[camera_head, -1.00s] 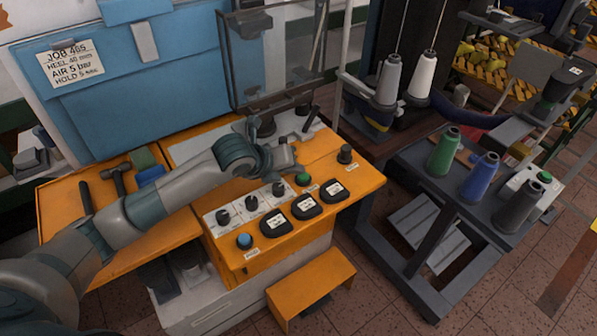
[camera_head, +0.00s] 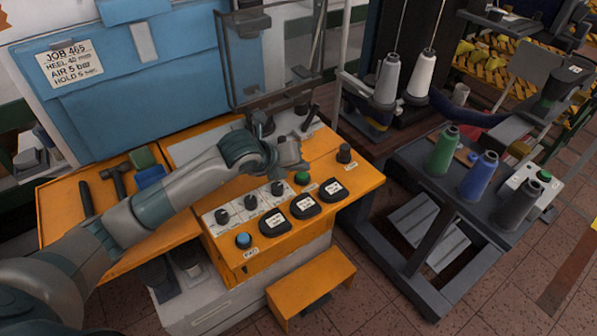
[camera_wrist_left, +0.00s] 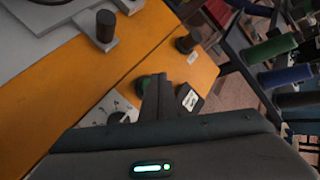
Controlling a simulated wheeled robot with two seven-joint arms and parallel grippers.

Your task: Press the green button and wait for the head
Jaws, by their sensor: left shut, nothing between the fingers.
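The green button (camera_head: 303,178) sits on top of the orange machine console (camera_head: 362,187), behind a row of black pads. My left gripper (camera_head: 296,162) is shut and empty, just above and behind the button. I cannot tell in the head view whether its tips touch it. In the left wrist view the green button (camera_wrist_left: 146,83) is partly hidden behind the dark fingers of the left gripper (camera_wrist_left: 170,88). The machine's dark upper frame with a clear guard (camera_head: 272,60) stands behind the console. My right gripper is out of view.
Black knobs (camera_head: 250,202) and a blue button (camera_head: 243,240) are on the console front. A black knob (camera_head: 344,153) stands right of the green button. A side table (camera_head: 400,165) holds thread cones and a white box with another green button (camera_head: 543,174).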

